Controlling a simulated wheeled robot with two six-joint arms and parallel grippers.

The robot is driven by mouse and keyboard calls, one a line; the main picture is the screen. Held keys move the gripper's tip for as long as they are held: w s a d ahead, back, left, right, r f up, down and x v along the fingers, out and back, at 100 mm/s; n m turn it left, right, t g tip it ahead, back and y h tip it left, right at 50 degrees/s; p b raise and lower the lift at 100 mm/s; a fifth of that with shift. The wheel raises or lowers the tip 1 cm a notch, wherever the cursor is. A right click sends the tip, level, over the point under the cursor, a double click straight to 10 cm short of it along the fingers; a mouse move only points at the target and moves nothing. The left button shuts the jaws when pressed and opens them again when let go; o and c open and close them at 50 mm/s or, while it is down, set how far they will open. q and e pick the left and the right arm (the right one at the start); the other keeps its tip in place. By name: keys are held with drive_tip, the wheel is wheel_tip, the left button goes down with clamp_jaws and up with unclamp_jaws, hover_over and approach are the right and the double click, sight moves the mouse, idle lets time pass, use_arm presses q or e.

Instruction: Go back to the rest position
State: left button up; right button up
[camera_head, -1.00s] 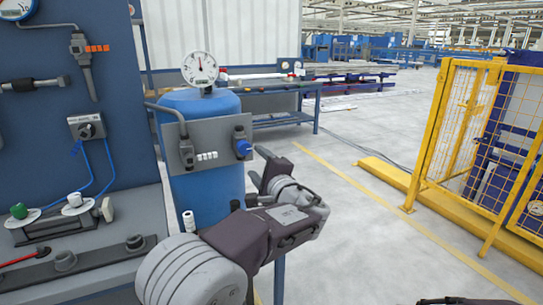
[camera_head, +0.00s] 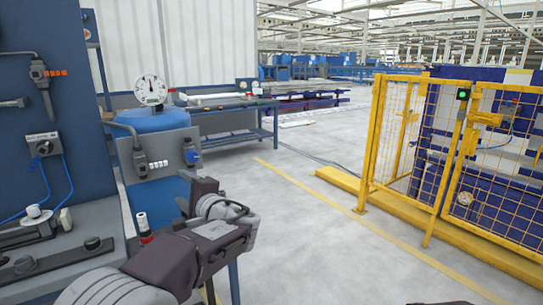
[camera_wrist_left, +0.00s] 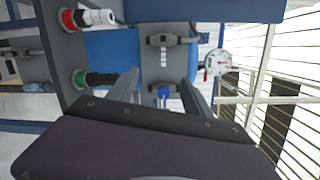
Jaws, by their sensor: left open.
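My left arm comes in from the bottom left in the head view. Its gripper (camera_head: 188,207) is in front of the blue tank, over the right end of the grey bench. In the left wrist view the two fingers (camera_wrist_left: 160,95) stand apart with nothing held between them. A small white fitting with a red base (camera_head: 143,228) stands on the bench, left of my left gripper. The left wrist view shows a red-ringed fitting (camera_wrist_left: 95,17) and a green-ringed fitting (camera_wrist_left: 90,79). Only a dark sliver shows at the bottom right edge of the head view; my right gripper cannot be made out.
The blue tank (camera_head: 155,118) bears a round gauge (camera_head: 151,90) and a grey valve plate (camera_head: 165,158). A blue panel (camera_head: 50,105) stands at the left. A yellow mesh fence (camera_head: 440,150) stands at the right. Open floor (camera_head: 310,230) lies between.

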use_arm(q)
drive_tip(key=s+a+f+n+g+h, duration=0.2)
drive_tip(key=s+a+f+g, duration=0.2)
drive_tip(key=s+f, duration=0.4)
drive_tip(key=s+a+f+n+g+h, duration=0.15)
drive_tip(key=s+a+f+g, duration=0.3)
drive_tip(key=f, duration=0.55)
drive_tip(key=s+d+f+n+g+h, duration=0.3)
drive_tip(key=s+d+f+n+h, duration=0.6)
drive_tip(key=s+d+f, duration=0.6)
wheel_tip(320, 180, up, 27)
drive_tip(key=s+a+p, duration=0.1)
drive_tip(key=p, duration=2.7)
drive_tip(key=shift+s+a+r, duration=0.2)
drive_tip(key=shift+a, duration=0.15)
